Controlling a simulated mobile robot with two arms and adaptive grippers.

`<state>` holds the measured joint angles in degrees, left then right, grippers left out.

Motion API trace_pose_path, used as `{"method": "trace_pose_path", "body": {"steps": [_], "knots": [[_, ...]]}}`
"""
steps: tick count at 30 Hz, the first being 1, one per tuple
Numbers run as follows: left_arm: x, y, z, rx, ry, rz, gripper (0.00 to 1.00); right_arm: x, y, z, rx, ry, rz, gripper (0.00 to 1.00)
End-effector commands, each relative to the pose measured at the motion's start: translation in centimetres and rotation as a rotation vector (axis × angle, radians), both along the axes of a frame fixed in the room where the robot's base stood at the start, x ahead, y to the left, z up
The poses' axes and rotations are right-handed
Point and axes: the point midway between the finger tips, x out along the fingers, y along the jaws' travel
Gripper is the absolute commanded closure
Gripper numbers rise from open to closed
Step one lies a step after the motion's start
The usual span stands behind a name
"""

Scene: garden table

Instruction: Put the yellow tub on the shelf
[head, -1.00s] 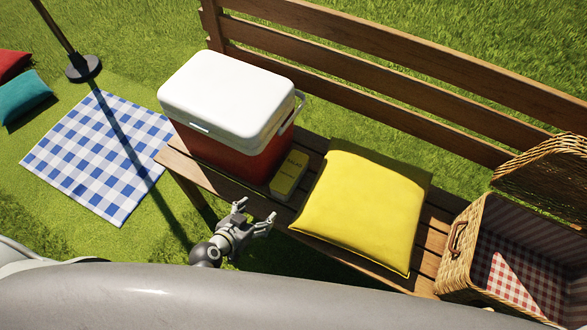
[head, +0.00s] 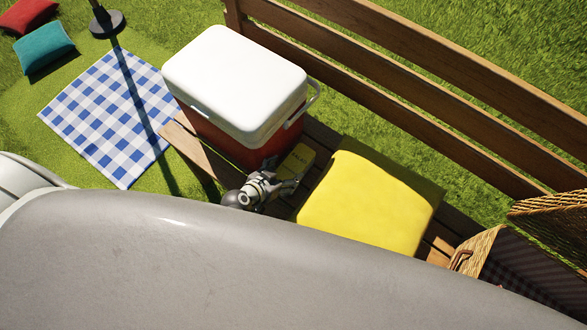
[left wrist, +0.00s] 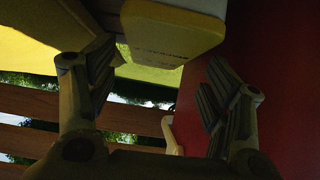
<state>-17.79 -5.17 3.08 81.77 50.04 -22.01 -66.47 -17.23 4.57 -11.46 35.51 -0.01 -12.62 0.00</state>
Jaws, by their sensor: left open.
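The yellow tub (head: 299,157) is a small yellow box with dark lettering on top. It sits on the bench between the cooler and the yellow cushion. My left gripper (head: 281,176) is open at the tub's near side, partly covering it. In the left wrist view the tub (left wrist: 172,35) shows at the top, between the two open fingers and beyond them; contact is not clear. No shelf that I can make out is in view. My right gripper is not in view.
The red cooler with white lid (head: 235,80) stands close left of the tub. The yellow cushion (head: 366,205) lies close to its right. An open wicker basket (head: 480,250) is at the far right. The wooden bench's backrest (head: 400,75) runs behind. My own grey body fills the bottom.

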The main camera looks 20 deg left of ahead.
Motion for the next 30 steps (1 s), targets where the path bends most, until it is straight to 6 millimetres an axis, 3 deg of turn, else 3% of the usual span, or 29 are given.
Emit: {"method": "trace_pose_path", "body": {"steps": [13, 23, 30], "knots": [[3.9, -1.4, -3.1, -0.001, -0.001, 0.001, 0.27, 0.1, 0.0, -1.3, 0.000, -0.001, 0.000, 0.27], [4.3, -1.6, -3.4, 0.001, 0.000, 0.001, 0.27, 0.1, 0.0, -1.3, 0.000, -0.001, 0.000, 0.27], [4.3, -1.6, -3.4, 0.000, 0.000, 0.000, 0.56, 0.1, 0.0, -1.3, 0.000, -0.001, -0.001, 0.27]]}}
